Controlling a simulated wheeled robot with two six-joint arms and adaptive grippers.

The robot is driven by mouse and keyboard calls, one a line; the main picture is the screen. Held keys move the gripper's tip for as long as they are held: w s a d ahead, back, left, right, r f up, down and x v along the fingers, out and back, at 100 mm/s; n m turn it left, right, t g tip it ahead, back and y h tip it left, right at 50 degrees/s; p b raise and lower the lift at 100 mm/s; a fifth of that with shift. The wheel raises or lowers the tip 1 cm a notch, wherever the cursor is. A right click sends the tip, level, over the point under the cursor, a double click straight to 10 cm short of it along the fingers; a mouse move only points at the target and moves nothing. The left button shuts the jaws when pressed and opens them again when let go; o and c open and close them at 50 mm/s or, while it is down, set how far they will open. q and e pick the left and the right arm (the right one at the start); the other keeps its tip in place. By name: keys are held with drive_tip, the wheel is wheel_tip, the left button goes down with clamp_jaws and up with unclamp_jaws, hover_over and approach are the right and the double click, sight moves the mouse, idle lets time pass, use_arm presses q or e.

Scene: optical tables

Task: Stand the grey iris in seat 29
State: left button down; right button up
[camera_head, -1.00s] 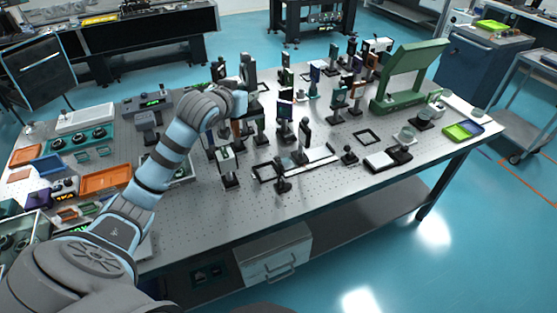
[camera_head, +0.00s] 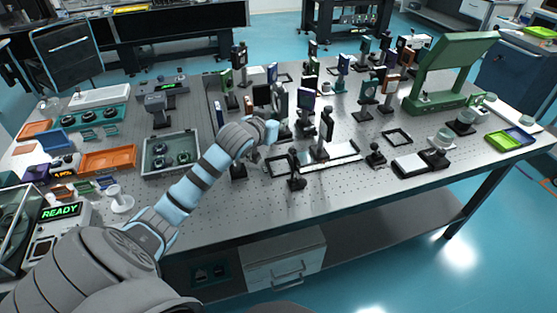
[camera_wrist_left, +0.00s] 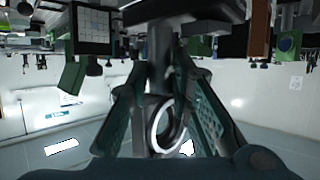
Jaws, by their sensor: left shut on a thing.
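My left gripper (camera_wrist_left: 168,82) is shut on the grey iris. In the left wrist view, which is upside down, the iris's ring (camera_wrist_left: 160,128) sits between the fingers. Its dark post and broad base extend past the fingertips, so it looks upright. In the head view my left gripper (camera_head: 262,148) is over the front middle of the table, partly hidden by its own wrist. The held iris cannot be made out clearly there. No seat number is legible, so I cannot tell which place is seat 29. My right gripper is out of view.
Several post-mounted optics stand close around the gripper, including one in front (camera_head: 296,182) and a tall one (camera_head: 326,125). A framed strip (camera_head: 342,158) lies on the table (camera_head: 250,205). A green stand (camera_head: 450,75) rises at right. An empty square frame (camera_head: 397,137) lies flat.

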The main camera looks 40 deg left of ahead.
use_arm(q)
wheel_tip(320, 180, down, 12)
drive_tip(key=shift+r+b, duration=0.1)
drive_tip(key=shift+b, duration=0.95)
drive_tip(key=shift+s+r, duration=0.1)
drive_tip(key=c, duration=1.4)
unclamp_jaws()
drive_tip(key=shift+c, duration=0.2)
drive_tip(key=p+v, duration=0.3)
drive_tip(key=v, duration=0.9)
